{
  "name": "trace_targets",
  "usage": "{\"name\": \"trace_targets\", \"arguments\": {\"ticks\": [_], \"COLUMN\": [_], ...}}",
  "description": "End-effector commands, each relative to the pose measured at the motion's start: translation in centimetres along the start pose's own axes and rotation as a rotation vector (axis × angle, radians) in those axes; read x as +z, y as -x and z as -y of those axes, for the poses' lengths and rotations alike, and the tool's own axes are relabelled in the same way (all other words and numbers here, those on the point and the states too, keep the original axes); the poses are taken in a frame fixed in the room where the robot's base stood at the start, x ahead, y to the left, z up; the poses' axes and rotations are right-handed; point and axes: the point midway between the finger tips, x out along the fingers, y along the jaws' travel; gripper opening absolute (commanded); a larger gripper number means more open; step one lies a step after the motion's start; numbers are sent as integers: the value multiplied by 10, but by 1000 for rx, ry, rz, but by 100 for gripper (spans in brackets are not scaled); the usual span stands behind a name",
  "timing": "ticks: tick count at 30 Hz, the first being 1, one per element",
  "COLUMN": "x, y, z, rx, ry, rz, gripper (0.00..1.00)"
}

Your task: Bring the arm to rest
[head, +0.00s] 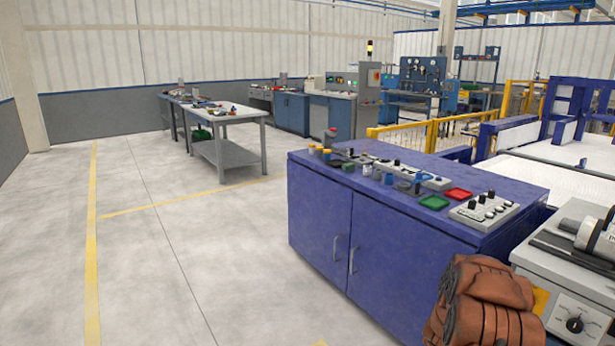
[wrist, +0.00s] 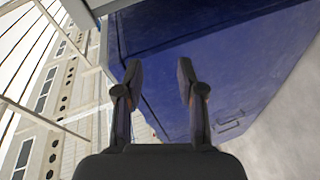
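My gripper (wrist: 159,72) shows in the wrist view with its two dark fingers apart and nothing between them, so it is open. Beyond the fingers is a blue surface (wrist: 215,75), apparently a cabinet, with a small handle at its lower right. The arm and gripper do not show in the head view. I see no pipes that I can make out in either view.
In the head view a blue cabinet (head: 400,245) carries several small tools and switch boxes. A brown bag-like thing (head: 480,305) and a grey machine (head: 570,285) are at the lower right. A grey workbench (head: 225,155) stands further back. The left floor (head: 150,270) is clear.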

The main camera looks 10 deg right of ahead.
Motion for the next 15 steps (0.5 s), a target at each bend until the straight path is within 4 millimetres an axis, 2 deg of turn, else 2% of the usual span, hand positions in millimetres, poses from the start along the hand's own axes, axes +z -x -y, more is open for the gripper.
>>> {"name": "trace_targets", "arguments": {"ticks": [1, 6, 11, 15], "x": [-19, -74, -118, -147], "y": [8, 47, 94, 144], "z": [-2, 6, 14, 21], "rx": [-40, -220, -396, -553], "ry": [-35, -155, -243, -298], "rz": [-28, -104, -150, -168], "gripper": [39, 39, 39, 39]}}
